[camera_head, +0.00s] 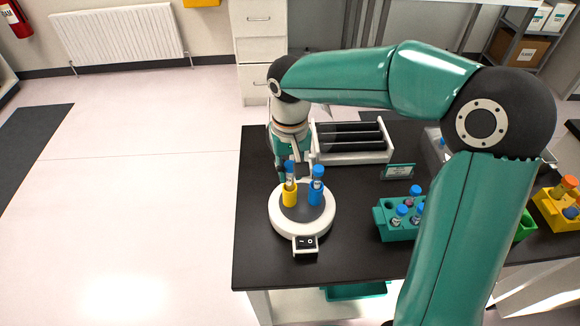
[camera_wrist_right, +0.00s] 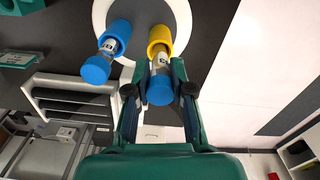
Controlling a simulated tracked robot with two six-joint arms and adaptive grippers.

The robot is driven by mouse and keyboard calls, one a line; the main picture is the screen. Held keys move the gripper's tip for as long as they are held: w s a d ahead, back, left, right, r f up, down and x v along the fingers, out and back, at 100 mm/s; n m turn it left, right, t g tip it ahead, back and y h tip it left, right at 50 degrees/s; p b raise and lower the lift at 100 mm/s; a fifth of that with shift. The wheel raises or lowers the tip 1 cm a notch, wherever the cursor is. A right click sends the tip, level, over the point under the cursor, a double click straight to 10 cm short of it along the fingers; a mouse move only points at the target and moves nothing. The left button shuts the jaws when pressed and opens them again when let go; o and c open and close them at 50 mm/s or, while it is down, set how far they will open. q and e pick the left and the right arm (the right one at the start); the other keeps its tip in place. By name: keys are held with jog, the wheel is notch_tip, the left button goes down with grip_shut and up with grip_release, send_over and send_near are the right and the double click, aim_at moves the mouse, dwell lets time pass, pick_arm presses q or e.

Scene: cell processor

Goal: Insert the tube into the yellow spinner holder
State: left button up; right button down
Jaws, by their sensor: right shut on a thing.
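The tube (camera_head: 289,170) is upright with a blue cap on top, above the yellow spinner holder (camera_head: 290,197). In the right wrist view the tube's cap (camera_wrist_right: 159,92) faces me, and its lower end appears to be within the mouth of the yellow holder (camera_wrist_right: 160,36). How deep it sits I cannot tell. My right gripper (camera_wrist_right: 159,72) is shut on the tube, one finger on each side, just above the holder. My left gripper is not in view.
The round white spinner (camera_head: 276,219) also bears a blue holder (camera_head: 316,196) with another blue-capped tube (camera_head: 318,173) close beside. A white rack (camera_head: 350,157) stands behind. A green tube rack (camera_head: 386,222) is to the right. The table's front left is clear.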

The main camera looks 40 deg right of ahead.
jog(key=shift+f, duration=0.55)
jog(key=shift+f+b, duration=0.3)
jog(key=shift+b, duration=0.15)
jog(key=c, duration=0.9)
grip_release()
jog(key=shift+c, duration=0.2)
notch_tip(320, 180, up, 12)
